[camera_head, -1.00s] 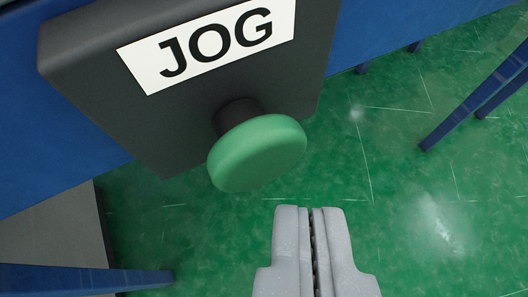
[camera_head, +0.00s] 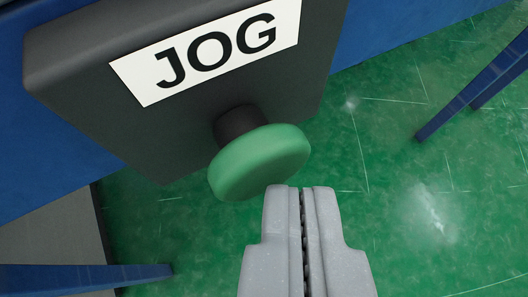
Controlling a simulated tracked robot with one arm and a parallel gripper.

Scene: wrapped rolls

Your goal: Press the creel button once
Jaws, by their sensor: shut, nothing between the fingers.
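A green round push button (camera_head: 260,160) on a short dark stem sticks out from a dark grey box (camera_head: 80,75). The box carries a white label (camera_head: 207,48) reading "JOG". My gripper (camera_head: 301,190) is shut and empty. Its fingertips are just below and right of the button, overlapping its lower right edge in the picture. I cannot tell whether they touch it. The button stands out from the box with its stem showing.
The box is fixed to a blue beam (camera_head: 50,150). Blue legs stand at the right (camera_head: 470,90) and lower left (camera_head: 80,278). A grey surface (camera_head: 50,235) lies at the left. The green floor (camera_head: 400,190) is open to the right.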

